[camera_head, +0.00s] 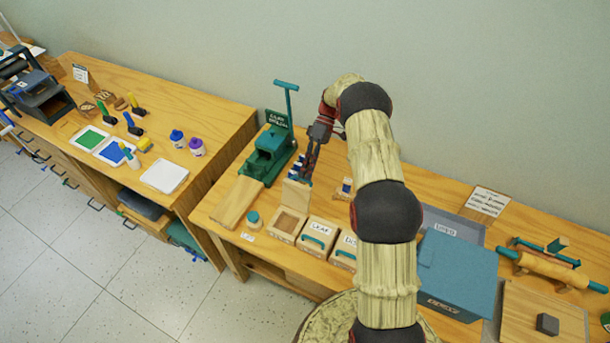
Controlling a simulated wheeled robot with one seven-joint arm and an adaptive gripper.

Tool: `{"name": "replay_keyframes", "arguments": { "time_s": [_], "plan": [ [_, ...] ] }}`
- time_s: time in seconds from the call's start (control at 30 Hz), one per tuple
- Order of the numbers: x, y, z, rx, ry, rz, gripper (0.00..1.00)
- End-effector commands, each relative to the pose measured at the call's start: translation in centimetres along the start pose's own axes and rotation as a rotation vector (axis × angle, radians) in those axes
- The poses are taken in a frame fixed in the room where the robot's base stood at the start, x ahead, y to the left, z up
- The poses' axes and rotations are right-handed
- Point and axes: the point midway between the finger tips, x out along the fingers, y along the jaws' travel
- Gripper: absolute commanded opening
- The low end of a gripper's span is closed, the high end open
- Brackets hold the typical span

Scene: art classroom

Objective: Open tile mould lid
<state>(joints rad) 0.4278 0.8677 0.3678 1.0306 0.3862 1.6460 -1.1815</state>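A small wooden mould (287,222) stands on the right-hand table with its lid (296,195) raised roughly upright at the back. Its shallow square recess is uncovered and its own label does not show. Two like moulds beside it, marked LEAF (318,237) and what looks like DISC (346,251), have their lids shut, with green handles on top. My gripper (308,178) points down just behind the top of the raised lid. Its dark fingers look close together. Whether they touch the lid or have a gap between them is too small to tell.
A green press (268,155) stands left of my gripper, with a wooden board (239,201) and a small round green-topped item (254,219) before it. Small bottles stand just behind the lid. A blue bin (453,268) stands right of my arm. The wall is close behind.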

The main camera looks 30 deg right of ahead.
Motion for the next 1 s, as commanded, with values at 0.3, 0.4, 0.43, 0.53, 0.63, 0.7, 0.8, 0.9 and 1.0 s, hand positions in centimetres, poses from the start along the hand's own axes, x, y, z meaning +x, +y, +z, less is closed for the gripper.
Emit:
{"name": "replay_keyframes", "arguments": {
  "time_s": [0.3,0.4,0.43,0.53,0.63,0.7,0.8,0.9,1.0],
  "plan": [
    [1.9,1.7,0.3,0.006,-0.016,-0.025,0.00],
    [1.9,1.8,0.3,0.006,-0.017,-0.025,0.00],
    [1.9,1.8,0.3,0.005,-0.017,-0.026,0.00],
    [1.9,1.8,0.3,0.005,-0.017,-0.025,0.00],
    [1.9,1.8,0.3,0.005,-0.017,-0.025,0.00],
    [1.9,1.8,0.3,0.005,-0.017,-0.025,0.00],
    [1.9,1.8,0.3,0.005,-0.018,-0.025,0.04],
    [1.9,1.8,0.3,0.006,-0.017,-0.025,0.10],
    [1.9,1.8,0.3,0.006,-0.017,-0.025,0.15]
  ]
}}
